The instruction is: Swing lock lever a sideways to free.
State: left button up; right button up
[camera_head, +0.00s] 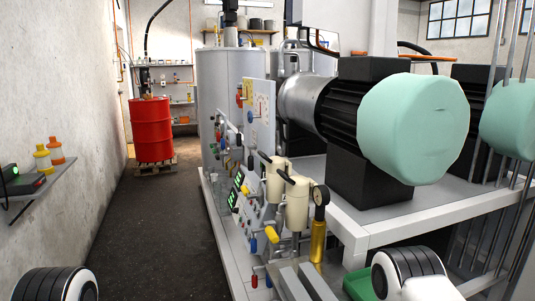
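No part is clearly marked as lock lever a, and I cannot tell which one it is. Two cream canisters (297,207) stand on the skid in the middle, with black lever-like handles (286,168) at their tops. A brass-coloured cylinder (318,243) with a round gauge stands just right of them. A yellow handle (271,234) and a blue handle (253,245) sit lower on the same pipework. Only rounded black-and-white parts of my arms show at the bottom left and bottom right. Neither gripper is in view.
A large motor with a pale green cover (413,128) stands on the white frame (385,221) at right. A red drum (152,130) stands on a pallet (153,166) at the back left. A wall shelf (22,203) juts out at left. The dark aisle floor (155,235) is clear.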

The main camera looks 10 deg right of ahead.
aim_at(250, 159)
jog(key=i+z, duration=0.1)
jog(key=i, duration=0.15)
jog(key=j, duration=0.3)
jog(key=i+j, duration=0.1)
jog(key=j, duration=0.15)
jog(key=i+j+z, duration=0.1)
jog(key=i+j, duration=0.15)
jog(key=i+j+z, duration=0.1)
jog(key=j, duration=0.3)
jog(key=i+j+z, duration=0.15)
jog(key=i+j, duration=0.2)
jog(key=i+j+z, duration=0.1)
jog(key=j, duration=0.35)
jog(key=i+j+z, duration=0.1)
jog(key=i+j, duration=0.15)
jog(key=j, duration=0.15)
